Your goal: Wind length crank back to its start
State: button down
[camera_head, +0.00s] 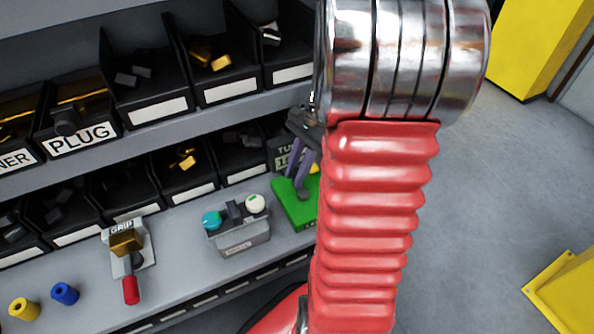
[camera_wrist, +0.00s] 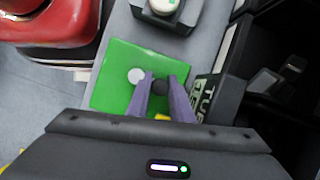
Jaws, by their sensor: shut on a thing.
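The green plate (camera_head: 291,203) lies on the bench at the near right end of the shelf unit, and it also shows in the wrist view (camera_wrist: 118,62). My gripper (camera_head: 301,192) reaches down over this plate, its two purple fingers pointing at it. In the wrist view my gripper (camera_wrist: 160,80) is shut on a dark round knob (camera_wrist: 160,87), which looks like the handle of the length crank. A pale round piece (camera_wrist: 136,76) sits beside the left finger. The rest of the crank is hidden by my fingers and wrist.
A dark box with a partly hidden label (camera_wrist: 207,98) stands close beside the plate. A grey button box (camera_head: 240,236) is left of the plate in the head view. Shelf bins (camera_head: 225,85) are behind; open floor (camera_head: 480,200) lies right.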

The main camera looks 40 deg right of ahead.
jog(key=c, duration=1.6)
grip_release()
jog(key=shift+r, duration=0.1)
jog(key=v, duration=1.3)
jog(key=shift+d+r, duration=0.1)
jog(key=shift+r, duration=0.15)
